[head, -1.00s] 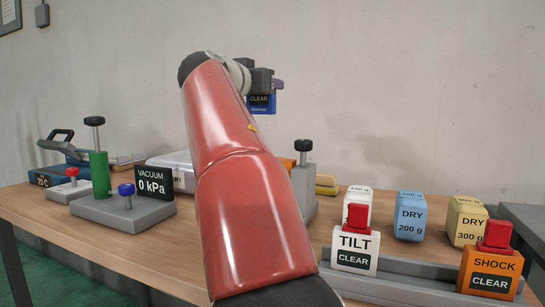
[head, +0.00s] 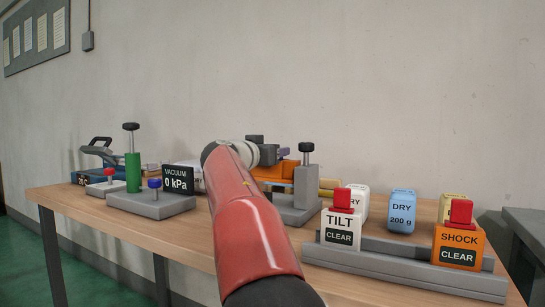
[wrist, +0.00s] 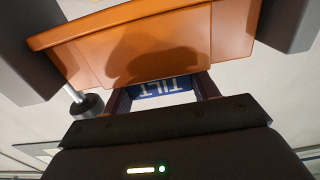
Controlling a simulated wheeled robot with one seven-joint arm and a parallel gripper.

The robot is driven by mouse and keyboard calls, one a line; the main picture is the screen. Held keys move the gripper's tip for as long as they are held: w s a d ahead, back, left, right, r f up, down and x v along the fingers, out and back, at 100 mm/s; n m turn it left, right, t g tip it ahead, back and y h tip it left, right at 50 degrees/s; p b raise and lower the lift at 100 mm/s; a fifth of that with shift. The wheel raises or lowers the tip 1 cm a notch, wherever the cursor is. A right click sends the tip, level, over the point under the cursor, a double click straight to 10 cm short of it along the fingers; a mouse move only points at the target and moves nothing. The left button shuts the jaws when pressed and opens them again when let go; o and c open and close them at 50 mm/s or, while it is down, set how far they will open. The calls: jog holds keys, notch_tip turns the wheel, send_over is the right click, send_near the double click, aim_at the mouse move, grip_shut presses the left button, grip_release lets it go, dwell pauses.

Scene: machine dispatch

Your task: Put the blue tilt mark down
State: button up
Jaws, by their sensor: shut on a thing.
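My gripper (wrist: 162,98) is shut on the blue tilt mark (wrist: 162,87), whose TILT label shows upside down between the fingers in the wrist view. In the head view my gripper (head: 280,153) is behind the end of my red arm, and the blue mark cannot be made out there. An orange case (wrist: 150,45) lies just beyond the mark in the wrist view; whether they touch cannot be told. In the head view the orange case (head: 276,171) is partly hidden by my arm, beside a grey clamp post (head: 306,180).
A white TILT mark (head: 341,230) and an orange SHOCK mark (head: 458,246) stand in a grey rack (head: 400,268) at the right. A vacuum stand (head: 152,203) is at the left. Bare tabletop shows in front.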

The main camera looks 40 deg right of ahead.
jog(key=shift+f, duration=0.1)
jog(key=o, duration=1)
jog(key=shift+o, duration=0.2)
jog(key=shift+r, duration=0.25)
jog(key=b+v, duration=0.3)
jog(key=v, duration=0.9)
jog(key=shift+a+f, duration=0.1)
